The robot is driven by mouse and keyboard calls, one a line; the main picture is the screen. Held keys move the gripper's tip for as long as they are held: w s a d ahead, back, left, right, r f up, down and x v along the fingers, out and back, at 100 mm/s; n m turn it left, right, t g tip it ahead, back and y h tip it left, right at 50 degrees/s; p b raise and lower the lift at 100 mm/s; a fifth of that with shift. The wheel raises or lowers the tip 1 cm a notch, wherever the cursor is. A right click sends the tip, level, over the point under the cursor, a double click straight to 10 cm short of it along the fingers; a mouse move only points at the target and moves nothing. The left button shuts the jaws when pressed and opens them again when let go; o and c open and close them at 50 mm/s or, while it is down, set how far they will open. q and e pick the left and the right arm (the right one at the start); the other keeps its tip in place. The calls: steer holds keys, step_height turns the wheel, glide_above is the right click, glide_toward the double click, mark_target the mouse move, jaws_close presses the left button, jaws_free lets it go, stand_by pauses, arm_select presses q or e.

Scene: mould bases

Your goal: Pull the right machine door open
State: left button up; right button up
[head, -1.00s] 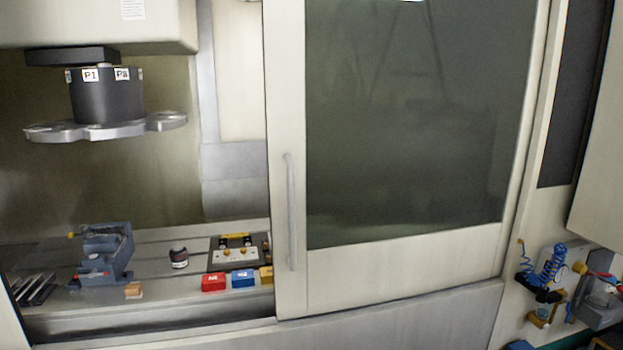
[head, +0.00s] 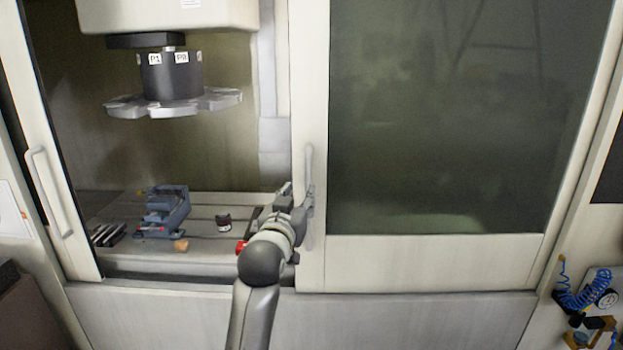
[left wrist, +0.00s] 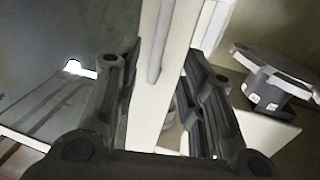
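The right machine door (head: 430,262) has a pale frame and a dark window. Its upright grey bar handle (head: 309,165) is near the door's left edge. My left gripper (head: 297,202) is in front of that edge, by the lower half of the handle. In the left wrist view my left gripper (left wrist: 160,95) has its two fingers spread apart. The handle (left wrist: 168,45) and pale door edge show between them, with no finger visibly closed on the bar. Whether a finger touches it cannot be told. My right gripper is not in view.
The left door (head: 35,130) with its handle (head: 48,190) stands left of the opening. A blue coiled hose (head: 580,290) hangs at the far right.

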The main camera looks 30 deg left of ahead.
mark_target(308, 183)
arm_select(q)
steer(key=p+x, duration=0.2)
steer(key=x, duration=0.6)
steer(key=shift+w+a+p, duration=0.1)
steer(key=shift+w+p, duration=0.05)
steer(key=shift+p, duration=0.15)
steer(key=shift+x, duration=0.8)
steer(key=shift+f, duration=0.1)
jaws_close()
